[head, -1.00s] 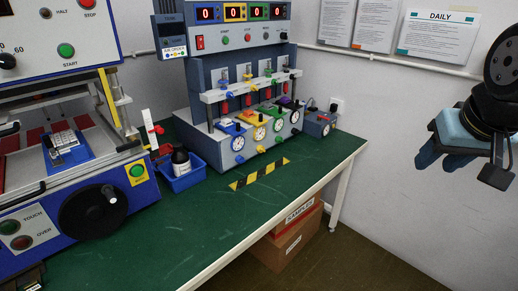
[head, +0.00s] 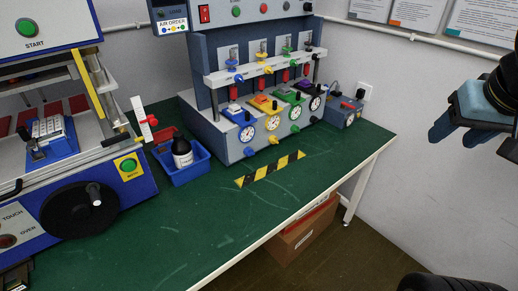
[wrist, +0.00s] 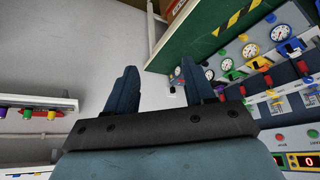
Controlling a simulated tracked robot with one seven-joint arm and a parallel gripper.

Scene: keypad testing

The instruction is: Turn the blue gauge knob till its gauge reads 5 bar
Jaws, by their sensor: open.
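The blue knob (head: 249,152) sits low on the front of the grey test bench, just below the round white blue-rimmed gauge (head: 247,134). The needle is too small to read. In the wrist view, the blue knob (wrist: 270,18) and its gauge (wrist: 279,32) show at the upper right. My gripper (head: 437,137) is at the right edge of the head view, well to the right of the bench and apart from it. Its two blue-grey fingers (wrist: 158,83) are spread with nothing between them in the wrist view.
Yellow (head: 273,140) and green (head: 295,129) knobs sit right of the blue one. A yellow-black strip (head: 270,169) lies in front. The green table front (head: 215,225) is clear.

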